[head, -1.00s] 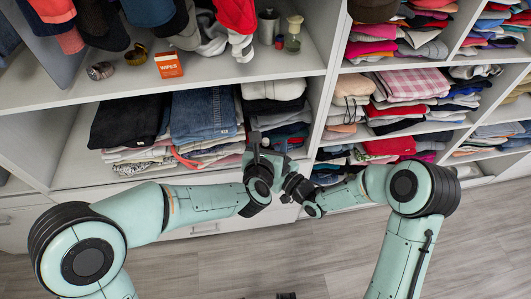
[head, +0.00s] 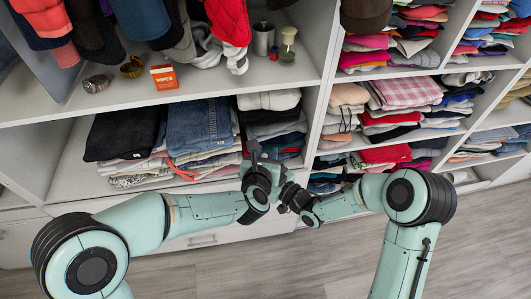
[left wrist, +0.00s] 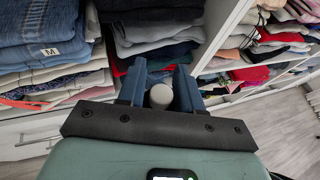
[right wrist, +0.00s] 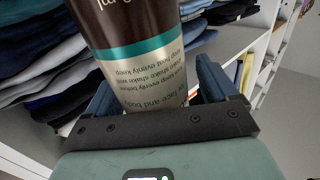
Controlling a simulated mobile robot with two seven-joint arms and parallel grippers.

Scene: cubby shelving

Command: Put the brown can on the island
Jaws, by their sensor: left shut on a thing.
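The brown can shows close up in the right wrist view (right wrist: 150,60), brown above a teal band and cream below, its print upside down. It lies between the spread fingers of my right gripper (right wrist: 160,88); whether they press on it is unclear. In the left wrist view, my left gripper (left wrist: 160,88) is shut on a pale rounded end of what looks like the same can (left wrist: 160,97). In the head view my left gripper (head: 256,155) and right gripper (head: 288,195) meet before the shelving, and hide the can. The island is not in view.
Shelving stands close ahead, with folded jeans (head: 197,125) and stacked clothes (head: 400,95) in its cubbies. On the upper shelf are an orange box (head: 165,77), a metal cup (head: 263,40) and a small bottle (head: 288,45). The wood floor (head: 260,265) in front is clear.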

